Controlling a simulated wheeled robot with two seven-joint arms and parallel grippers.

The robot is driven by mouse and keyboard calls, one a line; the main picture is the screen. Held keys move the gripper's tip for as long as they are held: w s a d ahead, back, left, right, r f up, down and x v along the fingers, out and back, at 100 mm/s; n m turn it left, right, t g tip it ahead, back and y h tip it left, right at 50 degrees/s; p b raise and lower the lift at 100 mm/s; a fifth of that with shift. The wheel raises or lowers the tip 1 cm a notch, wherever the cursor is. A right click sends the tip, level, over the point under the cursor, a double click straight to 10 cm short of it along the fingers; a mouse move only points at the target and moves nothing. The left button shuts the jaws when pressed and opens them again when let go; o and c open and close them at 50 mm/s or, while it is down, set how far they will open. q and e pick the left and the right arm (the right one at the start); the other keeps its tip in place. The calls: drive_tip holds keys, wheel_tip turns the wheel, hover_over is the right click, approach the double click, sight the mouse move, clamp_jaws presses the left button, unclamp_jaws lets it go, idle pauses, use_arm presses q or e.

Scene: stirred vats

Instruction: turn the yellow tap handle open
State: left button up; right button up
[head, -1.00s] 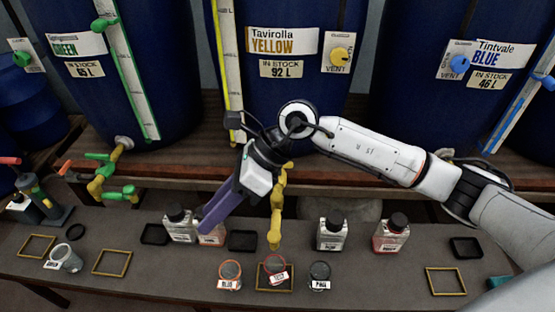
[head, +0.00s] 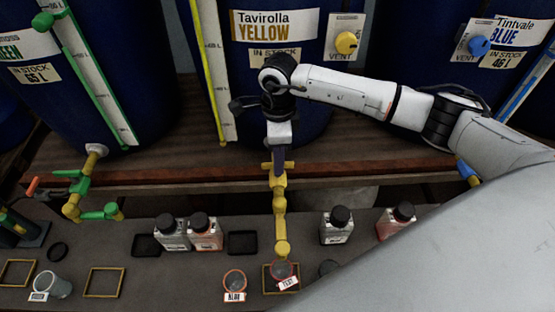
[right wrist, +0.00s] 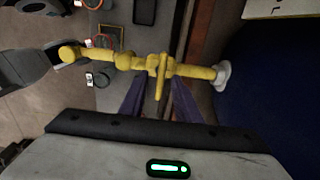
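The yellow tap (head: 280,205) hangs below the Tavirolla Yellow vat (head: 275,75), with its spout over a cup labelled TEST (head: 284,271). Its yellow crossbar handle (head: 278,166) lies roughly left to right in the head view. My right gripper (head: 279,157) is at the handle, coming from behind and above. In the right wrist view, the two purple fingers (right wrist: 158,95) are apart, and the handle (right wrist: 161,80) reaches into the gap between them. I cannot tell whether either finger touches it. My left gripper is in neither view now.
The green tap (head: 85,195) stands at the left, and the blue tap (head: 467,172) shows at the right. Several bottles stand on the bench, including a clear one (head: 337,229). My right arm covers the bench's right front.

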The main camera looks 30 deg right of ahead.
wheel_tip(320, 180, down, 2)
drive_tip(key=shift+f, duration=0.35)
clamp_jaws()
drive_tip(key=shift+w+f+n+b, duration=0.1)
drive_tip(key=shift+f+n+b, duration=0.05)
drive_tip(key=shift+n+b, duration=0.9)
drive_tip(key=n+b, duration=0.4)
drive_tip(key=n, duration=0.1)
drive_tip(key=shift+b, duration=0.4)
drive_tip(key=n+b, duration=0.2)
drive_tip(key=n, duration=0.2)
drive_tip(key=shift+b, duration=0.4)
drive_tip(key=n+b, duration=0.2)
drive_tip(key=n, duration=0.1)
drive_tip(key=shift+n, duration=0.25)
drive_tip(key=shift+n+b, duration=0.5)
drive_tip(key=shift+n, duration=0.2)
use_arm(q)
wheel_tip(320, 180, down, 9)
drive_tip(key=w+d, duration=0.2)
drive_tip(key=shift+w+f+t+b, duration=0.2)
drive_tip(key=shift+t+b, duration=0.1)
drive_tip(key=shift+b, duration=0.15)
use_arm(e)
drive_tip(key=shift+r+n, duration=0.2)
drive_tip(key=shift+n, duration=0.7)
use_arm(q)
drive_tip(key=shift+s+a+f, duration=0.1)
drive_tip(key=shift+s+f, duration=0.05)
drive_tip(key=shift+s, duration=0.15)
